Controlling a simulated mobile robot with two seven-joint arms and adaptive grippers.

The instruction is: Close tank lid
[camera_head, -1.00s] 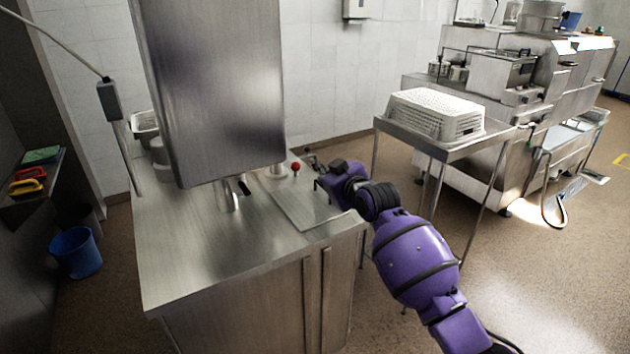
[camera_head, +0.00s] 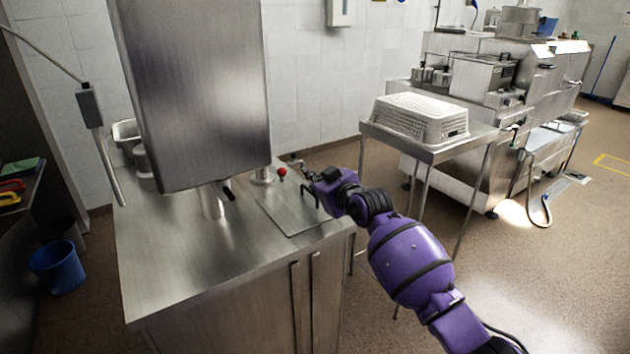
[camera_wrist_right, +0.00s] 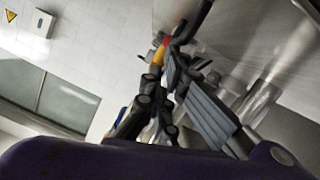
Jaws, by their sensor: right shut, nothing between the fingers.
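A large upright steel box (camera_head: 195,95) hangs raised over the steel counter (camera_head: 165,260), with short posts under it. A flat square metal panel (camera_head: 285,215) lies on the counter top at its right side. I cannot tell for sure which of these is the tank lid. My right gripper (camera_head: 311,192) is over the right edge of the panel; whether it touches is unclear. In the right wrist view the same gripper (camera_wrist_right: 177,62) is shut, with nothing seen held, and shiny steel posts are behind it. My left gripper is not in view.
A red knob (camera_head: 282,172) stands behind the panel. A side table (camera_head: 430,152) carries a white perforated basket (camera_head: 420,117) to the right. A blue bucket (camera_head: 57,268) is on the floor at left. The counter's front left part is clear.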

